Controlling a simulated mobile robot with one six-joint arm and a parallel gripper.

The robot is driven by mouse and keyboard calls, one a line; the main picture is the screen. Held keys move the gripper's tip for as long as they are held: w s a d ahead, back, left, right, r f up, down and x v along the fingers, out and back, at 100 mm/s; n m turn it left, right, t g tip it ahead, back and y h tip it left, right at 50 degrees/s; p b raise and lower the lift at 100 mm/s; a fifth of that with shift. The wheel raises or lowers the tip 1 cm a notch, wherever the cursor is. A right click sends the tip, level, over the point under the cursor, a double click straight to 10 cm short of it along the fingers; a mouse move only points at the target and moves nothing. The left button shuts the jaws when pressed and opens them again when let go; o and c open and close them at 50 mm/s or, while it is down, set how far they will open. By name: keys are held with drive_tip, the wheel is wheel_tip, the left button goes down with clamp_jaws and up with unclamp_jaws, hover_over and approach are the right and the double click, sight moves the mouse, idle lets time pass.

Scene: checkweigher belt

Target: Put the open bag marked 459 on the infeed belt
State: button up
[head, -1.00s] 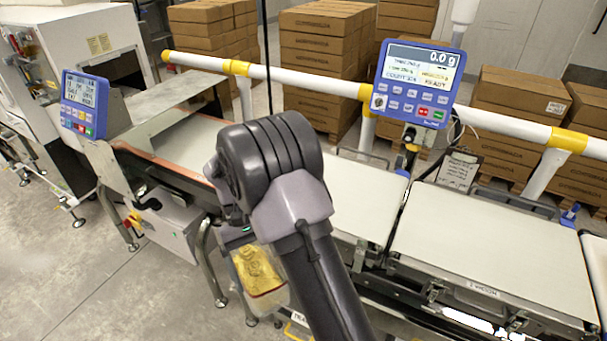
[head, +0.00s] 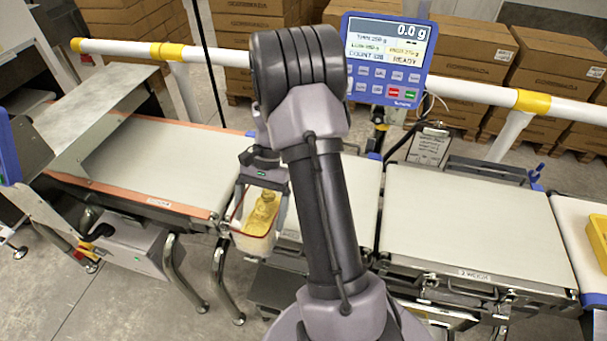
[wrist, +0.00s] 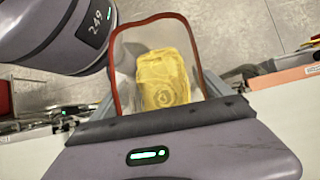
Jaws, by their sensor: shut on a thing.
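A clear bag (head: 257,228) with a red edge and yellow contents hangs from my gripper (head: 262,190) in the head view. My gripper is shut on it. In the wrist view the bag (wrist: 170,78) spreads beyond the dark jaw (wrist: 160,120); I cannot read a mark on it. In the head view the bag appears by the front edge, near the gap between the orange-edged left belt (head: 150,165) and the pale middle belt (head: 358,200). My arm partly hides the middle belt and any label on it. I cannot tell whether the bag touches anything.
The "2 WEIGH" belt (head: 470,225) is bare, right of the middle belt. A scale display (head: 388,60) reads 0.0 g behind the belts. A white and yellow rail (head: 455,92) runs behind. A yellow tray (head: 598,235) stands at far right.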

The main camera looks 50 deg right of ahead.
drive_tip(key=s+d+m+t+h+p, duration=0.1)
drive_tip(key=s+d+m+t+h, duration=0.1)
drive_tip(key=s+d+m+t, duration=0.5)
drive_tip(key=s+d+m+t+h+p, duration=0.1)
drive_tip(key=s+d+m+t, duration=0.1)
drive_tip(key=s+d+m, duration=0.65)
drive_tip(key=shift+w+d+f+m+b, duration=0.35)
drive_tip(key=shift+w+d+f+b, duration=0.4)
drive_tip(key=shift+w, duration=2.35)
drive_tip(key=shift+w+d+f+m+b, duration=0.2)
drive_tip(key=shift+w+f+m+b, duration=0.55)
drive_tip(key=shift+w, duration=2.4)
drive_tip(key=shift+w+d+f+n+b, duration=0.1)
drive_tip(key=shift+w+d+f+b, duration=0.75)
drive_tip(key=shift+w, duration=2.25)
drive_tip(key=shift+a+f+p, duration=0.25)
drive_tip(key=shift+a+p, duration=0.1)
drive_tip(key=shift+p, duration=0.05)
drive_tip(key=shift+f, duration=0.2)
drive_tip(key=o, duration=1.3)
drive_tip(key=shift+o, duration=0.2)
drive_tip(key=shift+r, duration=0.15)
